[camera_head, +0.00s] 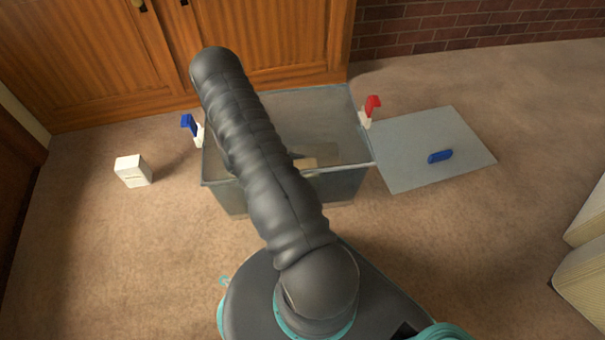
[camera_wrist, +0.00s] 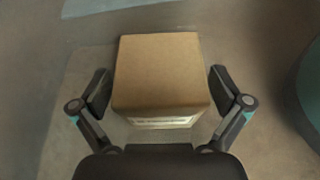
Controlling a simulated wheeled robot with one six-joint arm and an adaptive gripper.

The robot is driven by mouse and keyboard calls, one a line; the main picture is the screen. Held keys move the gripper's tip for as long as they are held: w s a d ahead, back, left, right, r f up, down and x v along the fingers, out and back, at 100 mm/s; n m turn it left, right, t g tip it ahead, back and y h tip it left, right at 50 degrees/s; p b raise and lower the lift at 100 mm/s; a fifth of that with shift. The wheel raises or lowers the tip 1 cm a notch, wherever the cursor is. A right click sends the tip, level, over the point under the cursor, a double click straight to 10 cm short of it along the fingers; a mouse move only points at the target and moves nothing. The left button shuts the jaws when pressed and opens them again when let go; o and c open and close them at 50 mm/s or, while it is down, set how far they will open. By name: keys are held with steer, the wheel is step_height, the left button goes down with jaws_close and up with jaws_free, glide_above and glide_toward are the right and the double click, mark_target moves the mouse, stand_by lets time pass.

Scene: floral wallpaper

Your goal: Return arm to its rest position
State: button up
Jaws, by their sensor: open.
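My arm reaches over a clear bin (camera_head: 345,186) on the carpet in the head view. My gripper is hidden behind the arm there. In the wrist view, my gripper (camera_wrist: 160,92) is open, with one finger on each side of a tan-topped box (camera_wrist: 158,75). A pale label strip shows on the box's near side. Small gaps seem to show between the fingers and the box, but I cannot tell its depth below them. A tan patch inside the bin also shows beside my arm in the head view (camera_head: 304,163).
A blue clip (camera_head: 188,124) and a red clip (camera_head: 372,106) stand at the bin's sides. A flat grey panel (camera_head: 420,172) bearing a blue object (camera_head: 440,156) lies right. A white box (camera_head: 132,170) stands left. Wooden cabinets (camera_head: 95,75) are behind; a pale sofa (camera_head: 590,265) is right.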

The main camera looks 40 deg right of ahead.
step_height(320, 180, up, 8)
steer(key=shift+f, duration=0.15)
stand_by(0.3)
steer(key=shift+r, duration=0.25)
steer(key=a+r+m+t+y+p, duration=0.15)
steer(key=a+r, duration=0.25)
steer(key=r, duration=0.5)
steer(key=a+r+m+t+y+p, duration=0.1)
steer(key=a+r+m+y+p, duration=0.15)
steer(key=a+r, duration=0.45)
steer(key=a+r+m+t+y+p, duration=0.1)
steer(key=a+r+m+t, duration=0.15)
steer(key=r, duration=0.85)
steer(key=s+a+r+m+t+y+p, duration=0.2)
steer(key=s+a+r+t+y, duration=0.1)
steer(key=a+r, duration=0.5)
steer(key=s+a+r+m+t+y+p, duration=0.2)
steer(key=s+a+r+t, duration=0.3)
steer(key=r, duration=0.7)
steer(key=s+a+p, duration=0.1)
steer(key=s+a, duration=0.1)
steer(key=a, duration=0.1)
steer(key=shift+a+r+t+y+p, duration=0.15)
steer(key=shift+r+t+y+p, duration=0.2)
steer(key=shift+t+y, duration=0.05)
